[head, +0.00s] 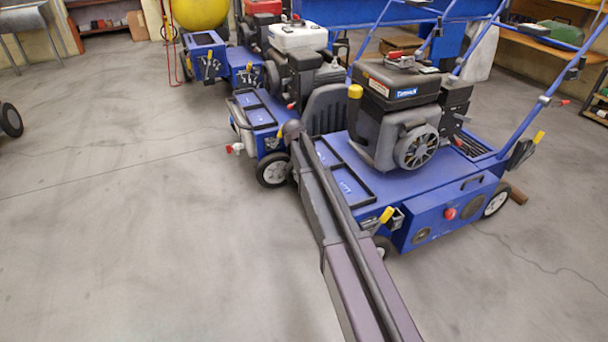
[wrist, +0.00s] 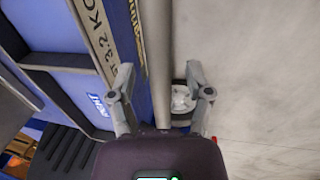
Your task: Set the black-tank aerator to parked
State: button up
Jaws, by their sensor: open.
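The black-tank aerator (head: 420,190) is the nearest machine, at the right of the head view. It has a blue deck, a dark engine and a black tank (head: 400,75). A yellow-tipped lever (head: 387,215) sits at its near front corner, and another yellow handle (head: 539,137) at the right rear. A red knob (head: 450,213) is on its side. My gripper (wrist: 162,90) is open in the wrist view, with blue machine parts to its left and a grey bar seen between its fingers. I cannot tell whether it touches anything. My arm hides part of the deck's left edge.
A white-tank aerator (head: 297,37) stands close behind, and a red-tank one (head: 262,8) farther back. A small white wheel (wrist: 182,98) shows near my right finger. Blue handlebars rise at the right. The concrete floor (head: 120,230) at left is clear.

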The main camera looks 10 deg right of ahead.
jog(key=shift+c, duration=0.3)
grip_shut()
